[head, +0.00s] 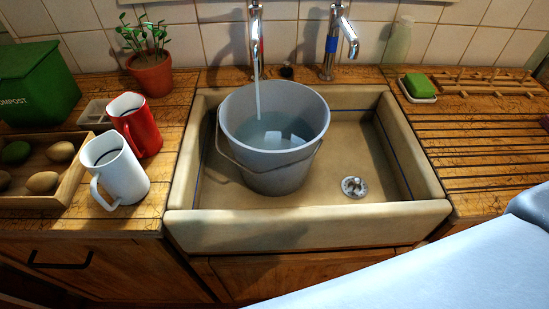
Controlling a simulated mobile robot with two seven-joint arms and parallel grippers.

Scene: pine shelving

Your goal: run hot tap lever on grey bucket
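The grey bucket (275,165) stands upright in the left part of the sink, with its wire handle hanging down its front. Water lies inside it, with pale bright patches on the surface. The hot tap (256,40), with a red mark, rises behind the bucket. A thin stream of water (258,98) falls from it into the bucket. The top of the tap is cut off by the frame's upper edge, so I cannot make out its lever clearly. The cold tap (331,45), with a blue band, stands to its right; no water shows from it. Neither gripper is in view.
The pale sink (310,228) has a drain (354,187) right of the bucket. Green soap (419,86) sits at right. The grooved worktop (490,150) is mostly clear.

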